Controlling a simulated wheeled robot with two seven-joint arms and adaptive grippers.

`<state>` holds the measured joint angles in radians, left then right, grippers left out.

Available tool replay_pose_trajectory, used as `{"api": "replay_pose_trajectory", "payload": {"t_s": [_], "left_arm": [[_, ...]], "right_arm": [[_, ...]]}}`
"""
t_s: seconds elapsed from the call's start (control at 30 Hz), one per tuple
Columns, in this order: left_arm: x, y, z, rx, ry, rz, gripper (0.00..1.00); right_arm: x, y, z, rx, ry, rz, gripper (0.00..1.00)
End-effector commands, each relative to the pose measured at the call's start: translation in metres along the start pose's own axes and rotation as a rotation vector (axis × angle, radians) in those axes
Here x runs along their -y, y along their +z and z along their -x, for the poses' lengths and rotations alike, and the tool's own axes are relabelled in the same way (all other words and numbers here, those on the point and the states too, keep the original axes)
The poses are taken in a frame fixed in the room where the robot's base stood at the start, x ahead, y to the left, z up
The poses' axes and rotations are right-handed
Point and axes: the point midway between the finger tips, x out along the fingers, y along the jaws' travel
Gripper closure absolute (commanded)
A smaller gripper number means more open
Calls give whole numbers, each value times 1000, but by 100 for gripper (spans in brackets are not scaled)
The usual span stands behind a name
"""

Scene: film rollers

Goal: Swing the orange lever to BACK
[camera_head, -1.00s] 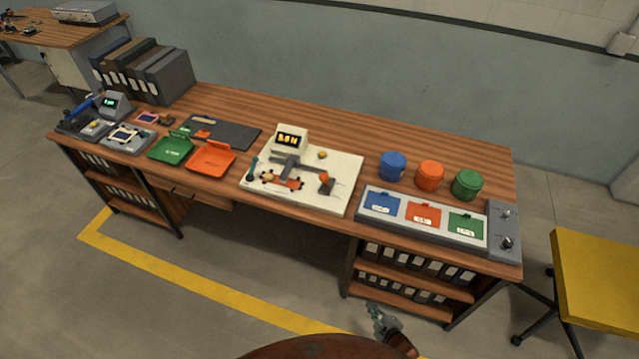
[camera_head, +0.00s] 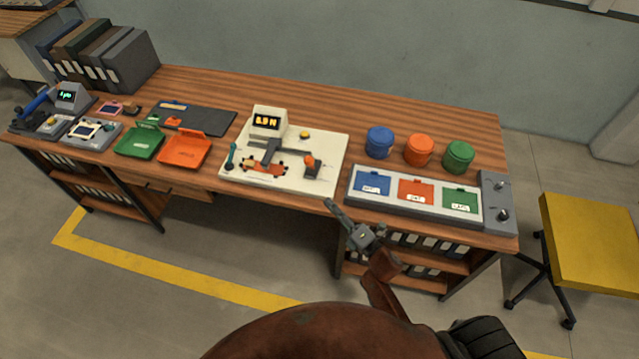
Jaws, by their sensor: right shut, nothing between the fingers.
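A cream board (camera_head: 232,180) lies in the middle of the wooden table. It bears a small display (camera_head: 267,121), a grey arm-like part (camera_head: 269,151) and an orange lever (camera_head: 312,163) at its right side. A teal-handled lever (camera_head: 231,156) stands at its left edge. I cannot read any BACK marking. My right gripper (camera_head: 333,208) is shut and empty, in front of the table's front edge and below the board's right corner, apart from the lever. My left gripper is not in view.
Blue, orange and green canisters (camera_head: 418,151) stand behind a grey panel (camera_head: 353,186) with coloured flaps. An orange tray (camera_head: 184,150) and a green tray (camera_head: 139,143) lie left of the board. A yellow stool (camera_head: 592,243) stands at right.

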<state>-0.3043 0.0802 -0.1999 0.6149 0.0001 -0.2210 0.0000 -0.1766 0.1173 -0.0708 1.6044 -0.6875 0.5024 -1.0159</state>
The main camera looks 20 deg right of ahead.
Motion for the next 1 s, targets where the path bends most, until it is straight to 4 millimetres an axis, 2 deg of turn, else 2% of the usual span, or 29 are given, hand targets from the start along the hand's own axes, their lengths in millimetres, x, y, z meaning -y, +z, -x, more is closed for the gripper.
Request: {"api": "replay_pose_trajectory", "payload": {"t_s": [0.17, 0.53, 0.73, 1.0], "left_arm": [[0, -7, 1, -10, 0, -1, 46], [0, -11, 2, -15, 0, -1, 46], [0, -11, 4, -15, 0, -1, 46], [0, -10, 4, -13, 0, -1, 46]], "right_arm": [[-2, 0, -25, 0, 3, -1, 100], [-1, 1, -99, 3, 2, -3, 100], [0, 23, -116, 4, 0, 0, 100], [0, 31, -123, 4, -1, -2, 100]]}}
